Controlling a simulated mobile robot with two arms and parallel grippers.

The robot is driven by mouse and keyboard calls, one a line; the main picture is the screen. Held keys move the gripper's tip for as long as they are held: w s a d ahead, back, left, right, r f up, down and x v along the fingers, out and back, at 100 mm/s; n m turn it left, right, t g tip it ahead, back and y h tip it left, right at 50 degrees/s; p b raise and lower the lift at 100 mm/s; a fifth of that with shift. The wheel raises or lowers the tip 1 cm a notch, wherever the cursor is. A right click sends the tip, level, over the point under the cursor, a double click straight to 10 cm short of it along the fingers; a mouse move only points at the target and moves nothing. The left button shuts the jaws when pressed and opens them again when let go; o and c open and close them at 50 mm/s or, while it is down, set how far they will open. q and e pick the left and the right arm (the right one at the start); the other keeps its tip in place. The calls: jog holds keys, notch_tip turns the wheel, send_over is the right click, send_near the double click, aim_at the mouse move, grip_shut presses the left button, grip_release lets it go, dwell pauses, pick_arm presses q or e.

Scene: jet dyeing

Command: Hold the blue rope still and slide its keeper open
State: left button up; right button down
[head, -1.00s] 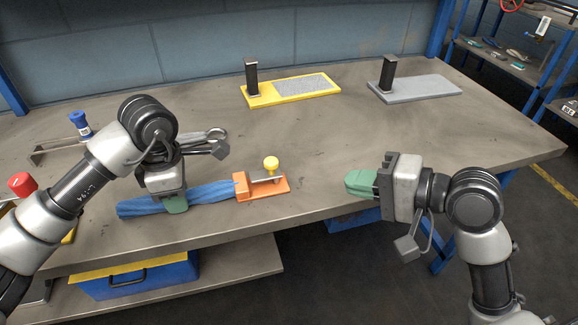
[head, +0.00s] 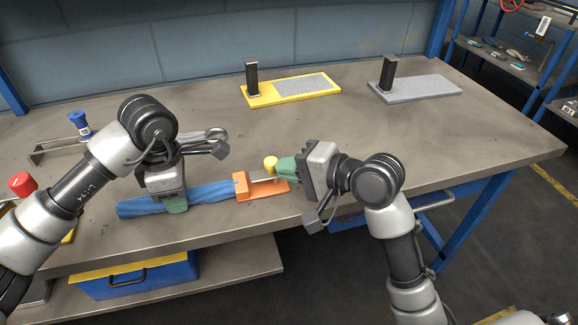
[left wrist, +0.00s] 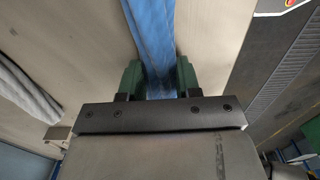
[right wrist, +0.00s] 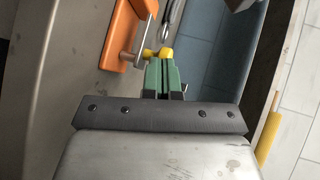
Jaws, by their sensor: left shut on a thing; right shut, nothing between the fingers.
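The blue rope (head: 210,194) lies along the front of the table, its right end at the orange keeper (head: 240,187). The keeper has an orange base, a grey rod and a yellow knob (head: 270,162). My left gripper (head: 175,204) is shut on the rope left of the keeper; the left wrist view shows the rope (left wrist: 152,40) between the green fingers. My right gripper (head: 286,168) is shut and empty, its green fingertips close beside the knob. In the right wrist view the knob (right wrist: 165,53) is just beyond the fingertips (right wrist: 160,65); I cannot tell whether they touch.
A yellow plate (head: 260,100) and a grey plate (head: 430,91), each with a dark post, stand at the back. A blue-topped fixture (head: 80,122) and a red button (head: 22,184) are at the left.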

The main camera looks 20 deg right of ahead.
jog(key=a, duration=0.4)
jog(key=shift+a, duration=0.15)
pick_arm(q)
jog(key=shift+d, duration=0.1)
pick_arm(e)
jog(key=shift+s, duration=0.1)
jog(key=v, duration=1.2)
jog(key=shift+r, duration=0.1)
pick_arm(q)
jog(key=o, duration=1)
jog(key=shift+r, duration=0.1)
